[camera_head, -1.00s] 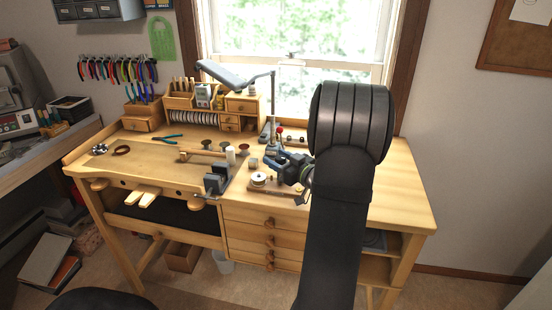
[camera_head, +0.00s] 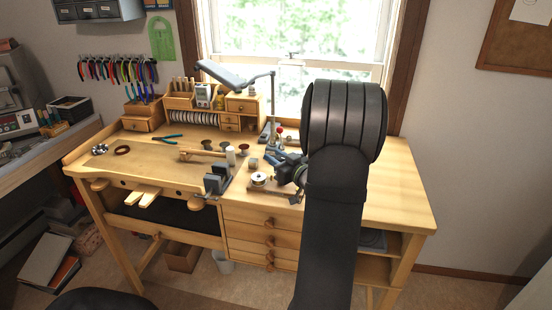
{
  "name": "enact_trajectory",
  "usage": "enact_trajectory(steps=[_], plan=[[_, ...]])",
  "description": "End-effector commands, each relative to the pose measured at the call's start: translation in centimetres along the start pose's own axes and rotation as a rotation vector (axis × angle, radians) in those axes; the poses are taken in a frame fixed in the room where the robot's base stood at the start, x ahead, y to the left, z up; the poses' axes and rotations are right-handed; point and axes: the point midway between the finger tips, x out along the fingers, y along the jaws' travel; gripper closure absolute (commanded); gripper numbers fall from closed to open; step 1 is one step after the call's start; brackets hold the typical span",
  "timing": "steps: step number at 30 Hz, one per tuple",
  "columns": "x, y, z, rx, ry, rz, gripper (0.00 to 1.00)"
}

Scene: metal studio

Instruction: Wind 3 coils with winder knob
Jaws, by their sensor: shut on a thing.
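My gripper (camera_head: 278,162) is low over the right half of the bench, its blue-grey fingers pointing left. It is shut on a small part that the fingers hide; it seems to be the winder knob, but the picture is too small to be sure. Just in front, a pale spool (camera_head: 258,179) sits on a low wooden base (camera_head: 262,190) near the bench's front edge. Coil turns cannot be made out. My dark arm covers the area to the right of the gripper.
A dark vise-like block (camera_head: 217,180) stands left of the spool. A lamp (camera_head: 272,105) and a small red ball (camera_head: 279,131) are behind the gripper. Pliers (camera_head: 167,138) and a wooden organizer (camera_head: 240,105) are farther left and back. The bench's right end (camera_head: 395,190) is clear.

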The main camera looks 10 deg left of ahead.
Motion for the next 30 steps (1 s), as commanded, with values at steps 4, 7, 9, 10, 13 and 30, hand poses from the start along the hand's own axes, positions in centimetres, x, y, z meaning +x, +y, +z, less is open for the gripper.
enact_trajectory(steps=[4,7,9,10,13,30], plan=[[0.09,0.05,-0.12,-0.001,0.002,0.089,0.93],[0.06,0.16,-0.12,-0.001,0.001,0.133,0.93],[0.04,0.22,-0.11,-0.001,0.0,0.153,0.93],[0.03,0.26,-0.1,-0.001,0.0,0.16,0.93],[0.0,0.32,-0.07,-0.001,-0.001,0.17,0.93],[-0.03,0.33,-0.01,0.0,-0.002,0.169,0.48]])
